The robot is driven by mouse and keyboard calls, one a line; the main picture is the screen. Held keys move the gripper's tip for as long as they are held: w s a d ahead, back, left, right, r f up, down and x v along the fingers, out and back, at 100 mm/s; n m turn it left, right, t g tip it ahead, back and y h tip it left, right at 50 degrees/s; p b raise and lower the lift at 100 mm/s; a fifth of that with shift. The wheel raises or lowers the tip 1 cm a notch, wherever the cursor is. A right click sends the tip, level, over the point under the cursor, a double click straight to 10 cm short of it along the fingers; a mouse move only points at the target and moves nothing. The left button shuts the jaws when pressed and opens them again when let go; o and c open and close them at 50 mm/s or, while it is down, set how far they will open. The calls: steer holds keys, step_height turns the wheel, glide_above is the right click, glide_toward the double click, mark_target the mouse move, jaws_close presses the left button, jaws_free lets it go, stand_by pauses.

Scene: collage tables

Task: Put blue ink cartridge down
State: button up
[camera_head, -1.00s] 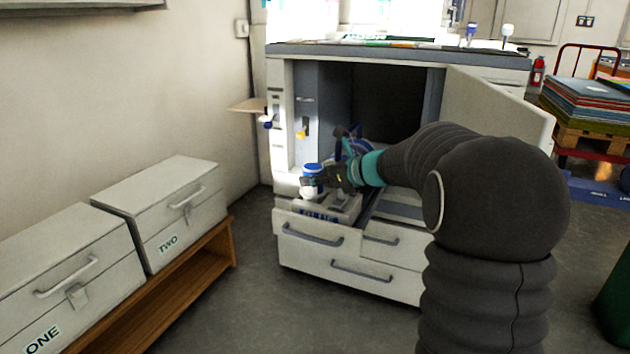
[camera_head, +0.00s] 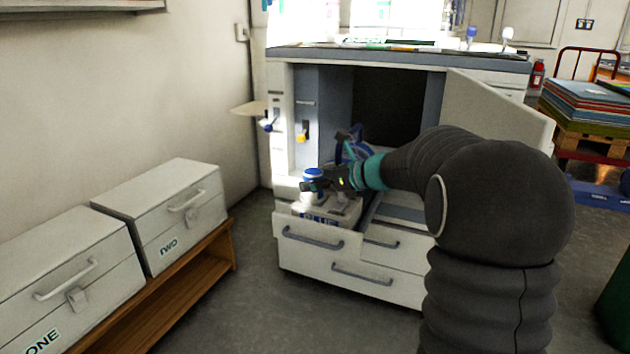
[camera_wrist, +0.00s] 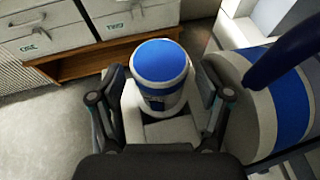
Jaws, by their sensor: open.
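The blue ink cartridge (camera_head: 313,173) is a white cylinder with a blue top. It is upright at the open top-left drawer (camera_head: 312,236) of the printer cabinet. In the wrist view the cartridge (camera_wrist: 161,68) is between the two fingers of my gripper (camera_wrist: 161,92). The fingers are spread, with a small gap at each side of it. My gripper (camera_head: 322,184) also shows in the head view, coming in from the right. A pale holder marked BLUE (camera_head: 319,219) lies under the cartridge; its contact with the cartridge base is hidden.
A large blue and white round part (camera_wrist: 262,98) is close to the right finger. The cabinet door (camera_head: 497,110) stands open at right. Boxes marked TWO (camera_head: 168,215) and ONE (camera_head: 65,265) sit on a wooden bench at left. The floor between is clear.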

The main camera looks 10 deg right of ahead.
mark_target(339, 203)
steer(key=v, duration=0.7)
step_height(339, 203, up, 6)
steer(key=m+t+h, duration=0.3)
steer(key=m+t, duration=0.1)
steer(key=m, duration=0.3)
steer(key=s+d+r+m+h, duration=0.3)
steer(key=s+m+h, duration=0.55)
steer(key=m, duration=0.95)
steer(key=s+a+f+m+g+y, duration=0.1)
steer(key=s+a+f+m+g, duration=0.1)
steer(key=s+f+m, duration=0.4)
steer(key=s+a+f+m+g, duration=0.3)
steer(key=s+f+m, duration=0.3)
steer(key=s, duration=0.5)
steer(key=s+a+f+m+g+y, duration=0.1)
steer(key=s+a+f+m+g, duration=0.2)
steer(key=s+f+m, duration=0.3)
steer(key=s+m, duration=0.1)
steer(key=s, duration=0.2)
steer(key=shift+s+g+y, duration=0.3)
steer(key=shift+y, duration=0.05)
